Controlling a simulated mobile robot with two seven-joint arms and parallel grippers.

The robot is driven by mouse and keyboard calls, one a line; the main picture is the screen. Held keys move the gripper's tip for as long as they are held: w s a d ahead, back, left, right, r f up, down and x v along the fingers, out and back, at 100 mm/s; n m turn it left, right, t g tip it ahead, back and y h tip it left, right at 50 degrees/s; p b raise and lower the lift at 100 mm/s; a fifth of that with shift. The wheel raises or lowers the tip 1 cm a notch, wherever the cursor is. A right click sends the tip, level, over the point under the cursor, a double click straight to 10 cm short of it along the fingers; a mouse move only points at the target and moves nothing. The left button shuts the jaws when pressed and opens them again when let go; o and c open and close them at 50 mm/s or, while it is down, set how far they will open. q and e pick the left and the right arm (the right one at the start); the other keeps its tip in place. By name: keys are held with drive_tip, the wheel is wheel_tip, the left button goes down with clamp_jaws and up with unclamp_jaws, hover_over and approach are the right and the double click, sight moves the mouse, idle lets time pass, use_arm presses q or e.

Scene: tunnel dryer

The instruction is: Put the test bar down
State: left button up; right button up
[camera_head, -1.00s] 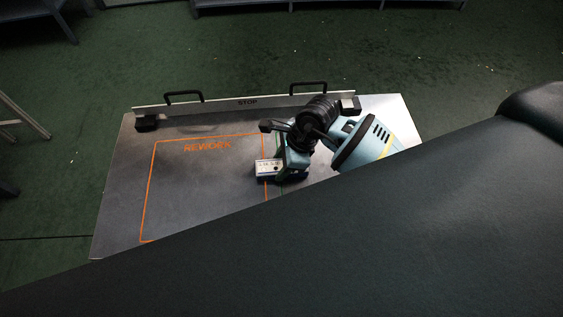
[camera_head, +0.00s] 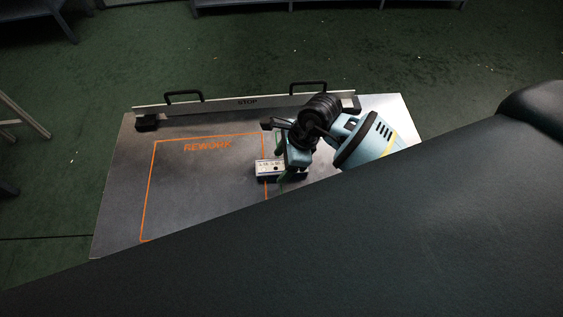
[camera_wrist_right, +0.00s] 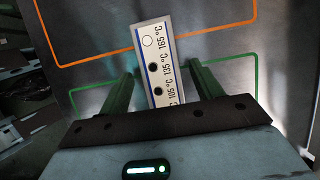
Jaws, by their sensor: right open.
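The test bar (camera_head: 268,167) is a small bar with a white, blue-edged face. It lies on the metal plate across the right orange line of the REWORK outline (camera_head: 150,190). In the right wrist view the bar (camera_wrist_right: 158,65) shows temperature marks and round dots, and crosses the orange line. My right gripper (camera_head: 284,170) is at the bar's right part in the head view. In the wrist view its green fingers (camera_wrist_right: 165,80) stand apart on both sides of the bar, with gaps, so it is open. The bar's near end is hidden by the gripper. My left gripper is out of view.
A STOP rail (camera_head: 225,105) with two black handles runs along the plate's far edge. A large dark surface (camera_head: 400,240) covers the lower right. A green line (camera_wrist_right: 255,75) also shows in the wrist view.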

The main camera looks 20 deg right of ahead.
drive_tip(key=v, duration=1.1)
drive_tip(key=shift+s, duration=0.15)
